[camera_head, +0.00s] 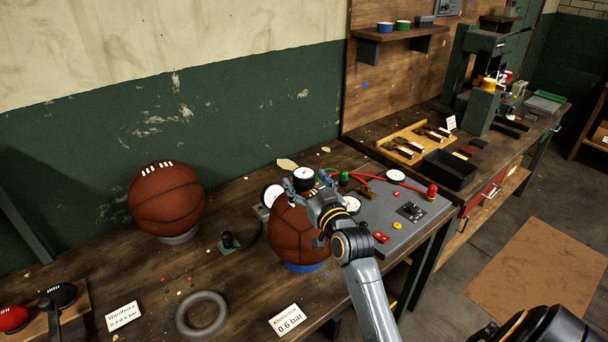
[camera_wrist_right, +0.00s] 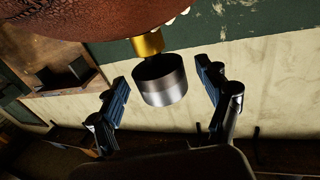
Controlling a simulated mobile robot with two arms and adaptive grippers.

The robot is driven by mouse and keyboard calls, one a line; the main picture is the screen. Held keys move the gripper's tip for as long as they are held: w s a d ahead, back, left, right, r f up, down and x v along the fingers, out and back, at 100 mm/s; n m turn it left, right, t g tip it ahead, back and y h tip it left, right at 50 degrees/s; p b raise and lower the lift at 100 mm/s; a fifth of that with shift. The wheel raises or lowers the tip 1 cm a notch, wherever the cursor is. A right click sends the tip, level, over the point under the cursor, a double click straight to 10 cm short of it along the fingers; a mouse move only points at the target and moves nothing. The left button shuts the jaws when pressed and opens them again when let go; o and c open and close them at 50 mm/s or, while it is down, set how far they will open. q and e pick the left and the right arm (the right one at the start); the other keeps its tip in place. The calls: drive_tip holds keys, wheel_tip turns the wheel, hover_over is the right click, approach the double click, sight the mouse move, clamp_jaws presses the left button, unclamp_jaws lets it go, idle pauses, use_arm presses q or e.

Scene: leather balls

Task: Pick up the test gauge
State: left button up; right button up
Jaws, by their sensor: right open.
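The test gauge (camera_head: 303,174), with a round white dial and a dark body, stands on top of the right leather ball (camera_head: 291,235). In the right wrist view it is a silver cylinder (camera_wrist_right: 162,85) on a brass fitting (camera_wrist_right: 147,43) at the ball. My right gripper (camera_head: 314,188) is at the gauge, beside the top of the ball. In the wrist view its two fingers (camera_wrist_right: 163,74) are apart on either side of the cylinder, with gaps visible. The gripper hides part of the ball. My left gripper is not in view.
The ball sits on a blue ring (camera_head: 305,267). Another ball (camera_head: 167,200) stands to the left. A grey board (camera_head: 405,232) with dials, red hoses and fittings lies close on the right. A grey ring (camera_head: 202,314) and a sign (camera_head: 286,319) lie in front.

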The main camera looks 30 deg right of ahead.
drive_tip(key=shift+w+d+f, duration=0.1)
drive_tip(key=shift+w, duration=0.6)
drive_tip(key=shift+s, duration=0.1)
drive_tip(key=shift+c, duration=1.1)
drive_tip(key=c, duration=1)
drive_tip(key=shift+o, duration=0.2)
drive_tip(key=shift+r, duration=0.2)
